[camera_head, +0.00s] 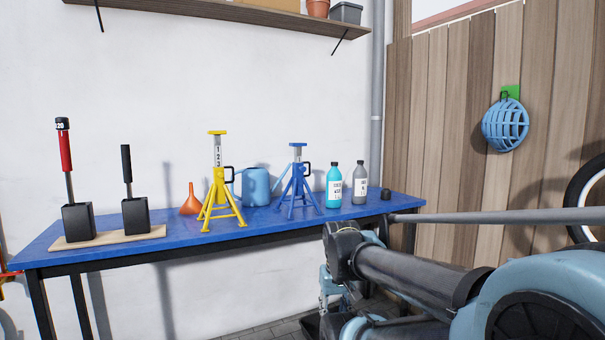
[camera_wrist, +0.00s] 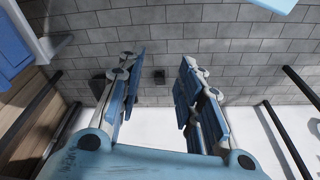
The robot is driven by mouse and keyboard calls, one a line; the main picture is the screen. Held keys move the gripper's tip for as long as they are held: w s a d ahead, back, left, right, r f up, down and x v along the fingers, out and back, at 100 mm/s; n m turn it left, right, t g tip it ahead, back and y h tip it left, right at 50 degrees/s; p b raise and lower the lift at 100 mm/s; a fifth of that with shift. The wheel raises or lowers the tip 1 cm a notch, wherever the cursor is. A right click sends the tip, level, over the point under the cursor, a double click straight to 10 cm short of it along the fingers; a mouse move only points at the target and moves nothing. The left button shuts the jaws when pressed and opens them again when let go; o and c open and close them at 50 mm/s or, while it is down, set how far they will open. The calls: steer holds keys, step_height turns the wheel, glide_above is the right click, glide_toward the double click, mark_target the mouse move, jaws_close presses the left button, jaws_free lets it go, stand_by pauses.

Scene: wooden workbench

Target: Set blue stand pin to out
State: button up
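The blue jack stand (camera_head: 297,185) stands upright on the blue workbench (camera_head: 150,250), right of its middle, with a grey post raised out of its top. A dark pin loop (camera_head: 307,168) shows at the right of its collar. Whether the pin sits in or out is too small to tell. My gripper (camera_head: 330,285) hangs low in front of the bench's right part, below the top and apart from the stand. In the wrist view my gripper (camera_wrist: 155,95) has its two fingers spread wide with nothing between them. The stand is not identifiable there.
A teal bottle (camera_head: 333,187) and grey bottle (camera_head: 360,185) stand close on the right. Two black blocks with handles (camera_head: 78,222) (camera_head: 135,214) are far left.

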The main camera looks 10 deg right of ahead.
steer(key=shift+o, duration=0.6)
steer(key=shift+o, duration=0.4)
steer(key=shift+s+a+r, duration=0.1)
steer(key=shift+s+r, duration=0.05)
steer(key=shift+r, duration=0.05)
steer(key=w+a+r+m+t+y, duration=0.35)
steer(key=w+r+m, duration=0.45)
steer(key=w, duration=0.4)
steer(key=w+a+r+m+t+y, duration=0.35)
steer(key=w+r+m, duration=0.35)
steer(key=w+r, duration=0.3)
steer(key=m+t+h, duration=0.1)
steer(key=m+t, duration=0.7)
steer(key=m, duration=1)
glide_toward(304, 170)
steer(key=x, duration=1)
steer(key=shift+w, duration=0.4)
jaws_close()
